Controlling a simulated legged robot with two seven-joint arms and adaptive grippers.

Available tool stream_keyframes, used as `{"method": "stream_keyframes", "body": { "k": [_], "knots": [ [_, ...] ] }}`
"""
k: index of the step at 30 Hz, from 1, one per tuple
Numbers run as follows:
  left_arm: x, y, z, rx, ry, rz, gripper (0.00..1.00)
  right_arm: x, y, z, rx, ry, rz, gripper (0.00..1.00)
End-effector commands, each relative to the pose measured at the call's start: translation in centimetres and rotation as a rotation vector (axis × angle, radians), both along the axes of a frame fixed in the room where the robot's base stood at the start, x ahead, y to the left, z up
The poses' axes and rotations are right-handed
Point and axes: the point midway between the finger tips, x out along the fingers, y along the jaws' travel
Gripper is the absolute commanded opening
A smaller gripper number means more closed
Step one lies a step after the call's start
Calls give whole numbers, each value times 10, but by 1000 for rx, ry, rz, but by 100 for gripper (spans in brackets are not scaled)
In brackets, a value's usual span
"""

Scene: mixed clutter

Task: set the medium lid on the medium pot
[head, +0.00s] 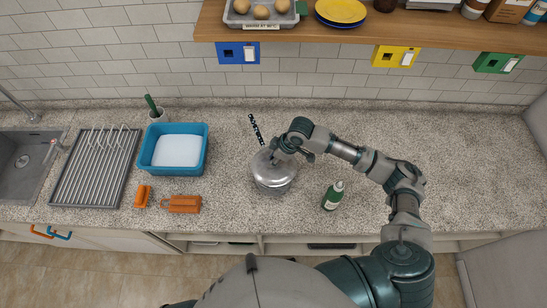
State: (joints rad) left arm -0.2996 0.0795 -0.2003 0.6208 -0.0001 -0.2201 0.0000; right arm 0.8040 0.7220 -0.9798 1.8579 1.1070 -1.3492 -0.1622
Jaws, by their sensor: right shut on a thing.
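A silver metal pot (272,187) stands on the speckled counter in front of me, near the middle. A silver lid (265,168) is at the top of the pot. I cannot tell whether it rests fully on the rim. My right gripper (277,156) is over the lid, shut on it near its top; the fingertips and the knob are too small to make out. My left gripper is not in view.
A green bottle (333,196) stands to the right of the pot. A dark spotted strip (256,129) lies behind the pot. The counter's right side is clear. A wooden shelf (420,27) hangs above.

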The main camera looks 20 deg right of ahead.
Motion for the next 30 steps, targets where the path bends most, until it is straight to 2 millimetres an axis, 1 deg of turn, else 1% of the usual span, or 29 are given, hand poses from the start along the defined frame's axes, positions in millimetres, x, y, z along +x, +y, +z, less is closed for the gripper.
{"method": "stream_keyframes", "body": {
  "k": [13, 30],
  "knots": [
    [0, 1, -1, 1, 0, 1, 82, 0, 0, -1, 1, 0, 0, 0],
    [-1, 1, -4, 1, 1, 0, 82, 0, 0, -12, 2, -1, 0, 0]
  ]
}}
